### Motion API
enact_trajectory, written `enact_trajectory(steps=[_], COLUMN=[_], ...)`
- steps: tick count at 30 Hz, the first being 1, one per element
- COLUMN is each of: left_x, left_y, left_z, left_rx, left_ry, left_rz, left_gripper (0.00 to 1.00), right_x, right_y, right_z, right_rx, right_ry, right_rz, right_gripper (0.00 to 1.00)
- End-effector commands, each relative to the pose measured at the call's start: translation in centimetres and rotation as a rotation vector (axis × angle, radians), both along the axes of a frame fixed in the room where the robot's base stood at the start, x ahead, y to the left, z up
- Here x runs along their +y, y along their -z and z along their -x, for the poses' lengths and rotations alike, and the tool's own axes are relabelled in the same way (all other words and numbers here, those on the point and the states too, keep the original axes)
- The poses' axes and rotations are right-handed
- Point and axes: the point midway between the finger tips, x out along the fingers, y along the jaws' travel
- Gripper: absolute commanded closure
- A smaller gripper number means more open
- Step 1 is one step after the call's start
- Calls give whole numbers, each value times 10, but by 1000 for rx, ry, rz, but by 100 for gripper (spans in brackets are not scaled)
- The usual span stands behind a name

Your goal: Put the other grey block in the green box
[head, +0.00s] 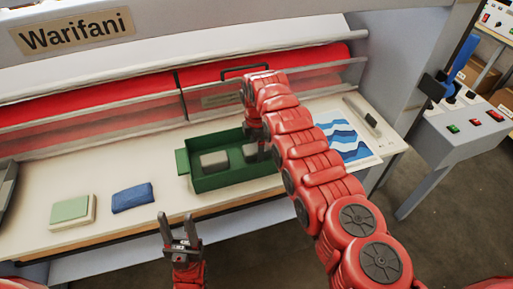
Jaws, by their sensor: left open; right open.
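The green box (205,185) stands open on the white bed of the laminator. A grey block (214,161) lies in its left part. A second grey block (250,151) shows in its right part, partly hidden by my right gripper. My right gripper (263,152) is over the right part of the box, reaching down beside this second block. It is open, though its fingers are hard to make out behind the arm. My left gripper (178,222) is open and empty, in front of the bed's edge, below and left of the box.
A pale green and cream block (71,211) and a blue block (132,197) lie left of the box. A blue-and-white wave print (346,136) and a grey strip-like tool (362,113) lie to the right. The laminator's red roller (120,90) runs behind. A control box (465,118) stands far right.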

Motion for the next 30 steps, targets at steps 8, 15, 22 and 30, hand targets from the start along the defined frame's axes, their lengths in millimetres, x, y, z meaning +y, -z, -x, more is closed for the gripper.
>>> enact_trajectory(steps=[8, 15, 22, 30], left_x=[0, 0, 0, 0], left_y=[13, 30, 33, 32], left_z=[0, 0, 0, 0], left_rx=[0, 0, 0, 0], left_ry=[0, 0, 0, 0], left_rz=[0, 0, 0, 0], left_gripper=[50, 50, 50, 50], right_x=[-1, 0, 0, 0], right_y=[-25, -65, -77, -77], right_z=[-1, -1, 0, 0], right_rx=[-5, -4, -2, -1], right_ry=[1, 0, 0, 0], right_rz=[-2, 1, -2, -1], right_gripper=[8, 8, 8, 8])
